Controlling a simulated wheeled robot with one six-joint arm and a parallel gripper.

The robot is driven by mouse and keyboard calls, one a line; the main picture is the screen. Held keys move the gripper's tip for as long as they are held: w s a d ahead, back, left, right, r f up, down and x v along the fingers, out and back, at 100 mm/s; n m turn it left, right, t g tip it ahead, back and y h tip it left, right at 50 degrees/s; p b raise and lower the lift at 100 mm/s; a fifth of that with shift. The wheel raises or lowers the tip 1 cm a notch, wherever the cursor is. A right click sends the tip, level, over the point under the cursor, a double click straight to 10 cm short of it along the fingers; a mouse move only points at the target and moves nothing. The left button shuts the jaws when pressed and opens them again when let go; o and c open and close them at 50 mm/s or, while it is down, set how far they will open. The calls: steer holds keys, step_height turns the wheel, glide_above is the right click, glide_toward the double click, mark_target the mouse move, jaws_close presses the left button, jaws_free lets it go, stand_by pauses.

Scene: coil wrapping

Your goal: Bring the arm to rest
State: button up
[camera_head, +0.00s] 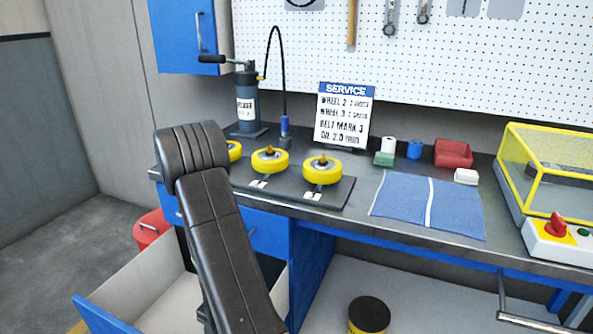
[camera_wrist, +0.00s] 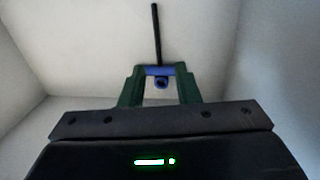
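My arm (camera_head: 222,245) reaches down in the head view towards the open drawer (camera_head: 135,285); my gripper itself is hidden there. In the wrist view, my gripper (camera_wrist: 160,73) points at a pale floor between pale walls, which looks like the inside of the drawer. Its two green fingers stand apart. A blue piece with a ring (camera_wrist: 161,83) spans the gap between the fingertips, and a thin black rod (camera_wrist: 156,32) extends beyond it. I cannot tell whether the fingers press on the blue piece or only stand around it.
The bench holds yellow wheels (camera_head: 322,170) on a dark plate, a pump (camera_head: 247,100), a service sign (camera_head: 344,115), a blue cloth (camera_head: 408,205) and a yellow-framed case (camera_head: 550,175). A red bin (camera_head: 152,228) stands behind the drawer. A dark can (camera_head: 369,315) is below the bench.

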steer(key=f+b, duration=0.2)
steer(key=f, duration=0.1)
steer(key=a+f+b, duration=0.1)
steer(key=f+b, duration=0.1)
steer(key=f, duration=0.1)
steer(key=f+b, duration=0.3)
steer(key=shift+w+a+f, duration=0.1)
steer(key=shift+w+a, duration=0.2)
steer(key=shift+a, duration=0.05)
step_height(320, 180, up, 14)
steer(key=d+r+p, duration=0.1)
steer(key=d+p, duration=0.1)
steer(key=p, duration=1)
steer(key=f+b, duration=0.4)
steer(key=f, duration=0.1)
steer(key=a+f+b, duration=0.1)
steer(key=f+b, duration=0.3)
steer(key=f, duration=0.1)
steer(key=a+f+b, duration=0.1)
steer(key=f+b, duration=0.3)
steer(key=f, duration=0.1)
steer(key=shift+f, duration=0.2)
step_height(320, 180, up, 19)
steer(key=p, duration=1.8)
steer(key=shift+r, duration=0.1)
